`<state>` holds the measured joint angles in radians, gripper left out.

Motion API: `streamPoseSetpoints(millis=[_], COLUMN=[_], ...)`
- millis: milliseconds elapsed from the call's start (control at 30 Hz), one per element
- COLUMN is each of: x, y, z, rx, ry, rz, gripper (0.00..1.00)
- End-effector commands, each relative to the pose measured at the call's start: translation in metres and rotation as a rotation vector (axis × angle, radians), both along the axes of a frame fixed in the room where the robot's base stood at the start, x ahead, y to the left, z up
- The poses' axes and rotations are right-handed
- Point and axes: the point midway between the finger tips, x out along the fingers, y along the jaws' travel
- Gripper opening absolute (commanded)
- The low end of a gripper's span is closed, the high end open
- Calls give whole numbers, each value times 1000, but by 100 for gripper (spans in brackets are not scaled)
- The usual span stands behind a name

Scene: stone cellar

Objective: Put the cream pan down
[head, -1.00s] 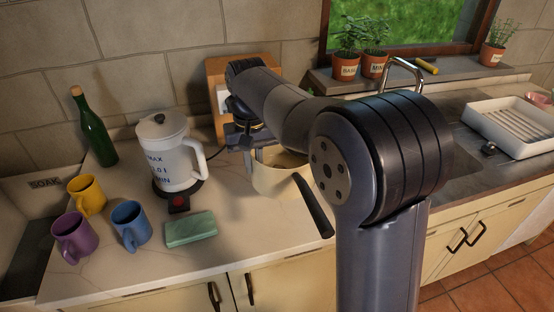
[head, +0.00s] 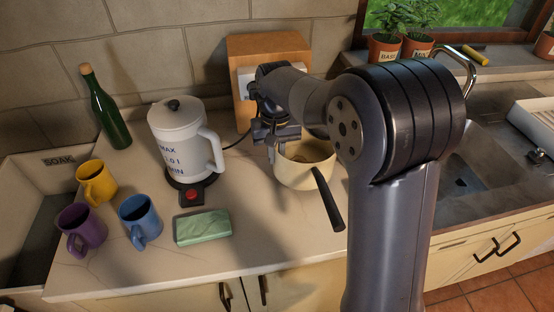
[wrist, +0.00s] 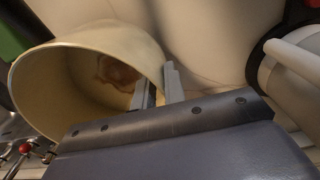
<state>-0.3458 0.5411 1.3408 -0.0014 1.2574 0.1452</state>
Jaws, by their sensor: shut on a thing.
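The cream pan (head: 300,178) has a dark handle that points toward me and down to the right. It is upright or nearly so over the worktop, right of the kettle. My gripper (head: 276,143) is at the pan's far left side, shut on its wall. In the wrist view, the fingers (wrist: 159,84) straddle the rim of the pan (wrist: 45,88), and a brownish patch shows inside it. I cannot tell whether the pan's base touches the worktop. My arm hides part of its right side.
A white kettle (head: 180,135) on its base stands left of the pan. A green block (head: 202,227), blue (head: 140,218), purple (head: 80,228) and yellow (head: 96,182) mugs, and a green bottle (head: 108,118) are farther left. A sink (head: 475,175) is at right. Worktop (head: 270,235) in front is clear.

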Motion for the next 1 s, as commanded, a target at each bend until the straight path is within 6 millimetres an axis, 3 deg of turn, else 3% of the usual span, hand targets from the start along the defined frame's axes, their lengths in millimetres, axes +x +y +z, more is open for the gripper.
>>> streamPoseSetpoints(millis=[200, 600, 633, 700, 867, 1000], x=[0, 0, 0, 0, 0, 0], y=[0, 0, 0, 0, 0, 0], z=[-24, -29, -29, -29, -29, -29], rx=[0, 0, 0, 0, 0, 0], ry=[-1, -2, 0, 0, 0, 0], rz=[0, 0, 0, 0, 0, 0], gripper=[0, 0, 14, 20, 33, 33])
